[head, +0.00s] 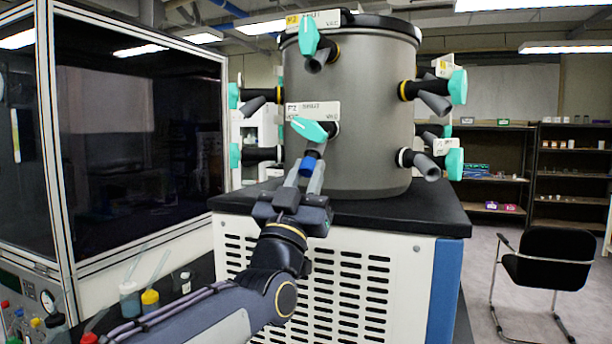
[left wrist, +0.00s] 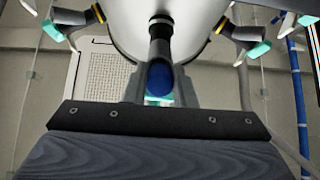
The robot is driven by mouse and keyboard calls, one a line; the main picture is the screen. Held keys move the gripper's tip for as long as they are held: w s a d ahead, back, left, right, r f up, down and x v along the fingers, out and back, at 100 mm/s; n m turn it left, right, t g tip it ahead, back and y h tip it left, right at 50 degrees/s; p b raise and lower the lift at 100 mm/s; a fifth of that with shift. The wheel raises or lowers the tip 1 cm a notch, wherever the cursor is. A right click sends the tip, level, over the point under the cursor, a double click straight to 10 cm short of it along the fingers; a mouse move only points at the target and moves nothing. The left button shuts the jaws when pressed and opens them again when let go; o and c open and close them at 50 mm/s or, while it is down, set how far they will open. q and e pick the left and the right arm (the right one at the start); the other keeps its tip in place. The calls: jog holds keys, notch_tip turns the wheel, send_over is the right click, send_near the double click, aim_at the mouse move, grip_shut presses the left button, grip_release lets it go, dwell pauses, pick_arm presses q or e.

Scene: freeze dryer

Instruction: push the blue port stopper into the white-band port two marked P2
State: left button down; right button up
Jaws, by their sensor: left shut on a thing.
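The blue port stopper (head: 307,165) is between the fingertips of my left gripper (head: 305,178), which is shut on it. In the left wrist view the stopper (left wrist: 159,78) sits between the two grey fingers, with my left gripper (left wrist: 159,90) below the dark port tube. Port two (head: 316,149) is at the front of the grey drum, under a white P2 label (head: 312,110) and a teal handle (head: 311,130). The stopper is at the mouth of this tube (left wrist: 160,50), roughly in line with it. I cannot tell how deep it sits. My right gripper is not in view.
The grey drum (head: 360,110) carries several other ports with teal handles, one directly above (head: 318,60). It stands on a black top (head: 400,212) over a white vented cabinet. A framed glass enclosure (head: 140,140) is at left. A chair (head: 552,262) stands on open floor at right.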

pick_arm(q)
jog(key=shift+w+r, duration=0.15)
jog(key=shift+r, duration=0.15)
jog(key=c, duration=1.1)
grip_release()
jog(key=shift+d+f, duration=0.1)
jog(key=shift+b+v, duration=1.45)
jog(key=shift+v, duration=2.4)
